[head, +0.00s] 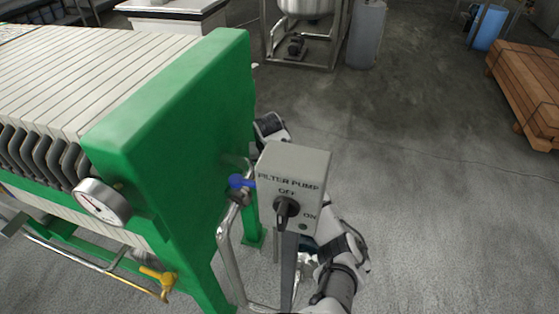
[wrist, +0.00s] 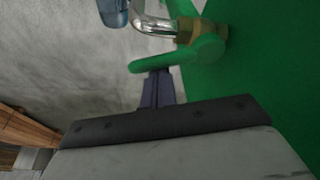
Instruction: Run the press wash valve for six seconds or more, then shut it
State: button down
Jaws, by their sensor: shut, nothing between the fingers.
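In the wrist view, a valve with a green lever (wrist: 178,55) and a brass body sits on a bent metal pipe (wrist: 160,25) beside the green press frame. My gripper (wrist: 157,78) is shut and empty, with its dark fingertips right at the lever's edge; I cannot tell whether they touch. In the head view, my gripper and this lever are hidden behind the press end plate and the pump box. A blue-handled valve (head: 239,182) and a yellow-handled valve (head: 158,276) are also on the press. I can read no label naming the wash valve.
The filter pump box (head: 295,165) stands in front of my arm, its knob (head: 286,210) between OFF and ON marks. The green press end plate (head: 170,130) carries a round gauge (head: 101,202). Open floor lies to the right, with stacked timber (head: 525,85) farther off.

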jog(key=shift+s+d+m+p, duration=0.1)
jog(key=shift+s+m+p, duration=0.35)
jog(key=shift+m+p, duration=0.6)
jog(key=shift+s+n+p, duration=0.15)
jog(key=shift+n+p, duration=0.1)
jog(key=shift+p, duration=0.15)
jog(key=shift+s+d+f, duration=0.1)
